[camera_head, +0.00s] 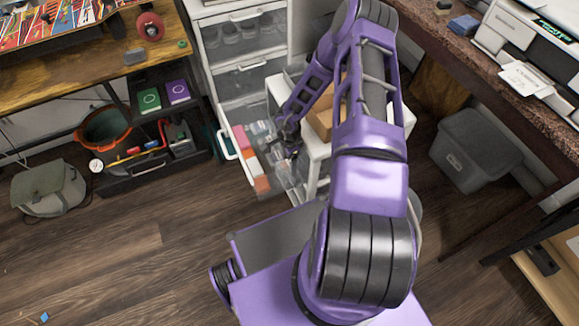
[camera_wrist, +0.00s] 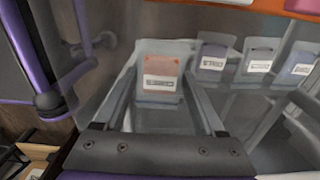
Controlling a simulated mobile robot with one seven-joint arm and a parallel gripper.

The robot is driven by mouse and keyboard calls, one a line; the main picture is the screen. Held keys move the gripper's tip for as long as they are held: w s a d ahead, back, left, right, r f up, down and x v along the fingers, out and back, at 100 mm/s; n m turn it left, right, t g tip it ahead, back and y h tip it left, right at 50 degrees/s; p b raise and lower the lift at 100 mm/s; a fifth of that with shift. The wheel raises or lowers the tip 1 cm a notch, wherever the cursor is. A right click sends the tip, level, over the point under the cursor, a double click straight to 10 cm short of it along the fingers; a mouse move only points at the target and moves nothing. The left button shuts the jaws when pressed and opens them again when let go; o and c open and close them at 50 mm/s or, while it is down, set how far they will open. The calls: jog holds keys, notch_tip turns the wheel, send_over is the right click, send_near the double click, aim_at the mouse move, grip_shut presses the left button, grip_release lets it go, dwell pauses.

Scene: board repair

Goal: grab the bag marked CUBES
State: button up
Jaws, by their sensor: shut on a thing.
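My gripper (camera_wrist: 160,92) is shut on a clear bag (camera_wrist: 161,70) with a reddish-orange patch and a white label; the bag lies between its two fingers. The print on this label is too blurred to read for sure. In the head view my gripper (camera_head: 291,150) is down in the open clear drawer (camera_head: 236,157), largely hidden by its own links. Several other labelled bags (camera_wrist: 210,64) stand in a row to the right in the wrist view, and I cannot read CUBES on any of them.
The open drawer belongs to a white drawer unit (camera_head: 247,70). A white cart (camera_head: 318,152) with a cardboard box (camera_head: 322,121) stands close to its right. A wooden workbench (camera_head: 70,75) is at left, a grey bin (camera_head: 470,150) at right. Floor at lower left is mostly clear.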

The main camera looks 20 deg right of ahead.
aim_at(288, 162)
jog(key=r, duration=0.2)
jog(key=r+p, duration=0.1)
jog(key=r, duration=0.3)
jog(key=shift+w, duration=0.35)
jog(key=w+b, duration=0.1)
jog(key=w, duration=1.7)
jog(key=shift+w, duration=0.4)
